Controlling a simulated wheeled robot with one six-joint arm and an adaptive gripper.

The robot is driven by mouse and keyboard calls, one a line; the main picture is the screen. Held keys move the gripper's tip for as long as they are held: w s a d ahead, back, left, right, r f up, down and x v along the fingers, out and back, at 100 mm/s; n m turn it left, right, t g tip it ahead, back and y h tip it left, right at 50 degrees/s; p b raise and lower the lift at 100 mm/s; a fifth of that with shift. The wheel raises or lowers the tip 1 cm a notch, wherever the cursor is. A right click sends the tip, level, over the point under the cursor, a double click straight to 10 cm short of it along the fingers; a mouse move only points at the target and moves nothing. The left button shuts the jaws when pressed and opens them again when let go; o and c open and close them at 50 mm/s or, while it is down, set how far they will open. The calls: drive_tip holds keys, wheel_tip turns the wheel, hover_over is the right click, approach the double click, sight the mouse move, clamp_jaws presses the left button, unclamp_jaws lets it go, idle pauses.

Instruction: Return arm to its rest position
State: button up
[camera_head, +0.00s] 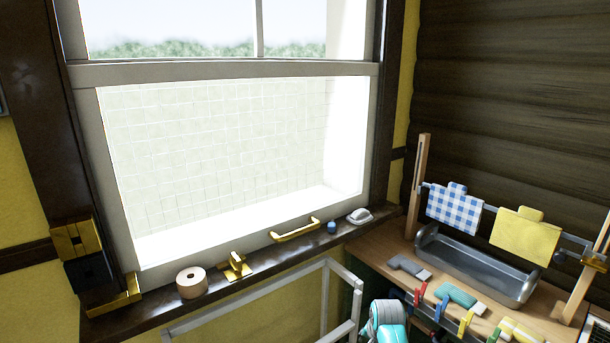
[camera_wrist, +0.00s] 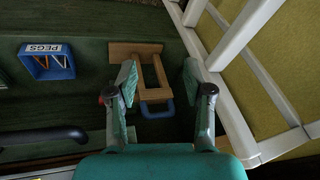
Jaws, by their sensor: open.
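My gripper (camera_wrist: 159,75) shows in the wrist view with its two teal-and-grey fingers spread apart. It is open, with nothing held between the fingers. Beyond the fingers, a small wooden frame (camera_wrist: 155,70) with a blue loop (camera_wrist: 156,109) lies over a dark green surface. I cannot tell how far it is from the fingertips. In the head view, a teal and grey part of my arm (camera_head: 386,317) shows at the bottom edge, in front of the wooden bench. The rest of the arm is out of view.
A blue PEGS box (camera_wrist: 47,61) is at left in the wrist view; a pale frame (camera_wrist: 229,34) runs at right. In the head view, the bench (camera_head: 376,251) bears a metal tray (camera_head: 478,268) and a rack with cloths (camera_head: 454,209). The windowsill (camera_head: 270,262) holds small items.

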drive_tip(key=s+f+n+t, duration=0.2)
drive_tip(key=s+f+t, duration=0.1)
drive_tip(key=s+f, duration=1.25)
drive_tip(key=s+a+r+n+t, duration=0.1)
drive_tip(key=s+r+n+t, duration=0.1)
drive_tip(key=s, duration=1.7)
drive_tip(key=s+r+n+t, duration=0.3)
drive_tip(key=s+r+t, duration=0.2)
drive_tip(key=s+r, duration=2.3)
drive_tip(key=shift+s+a+r+n+t, duration=0.15)
drive_tip(key=shift+a+n+t, duration=0.15)
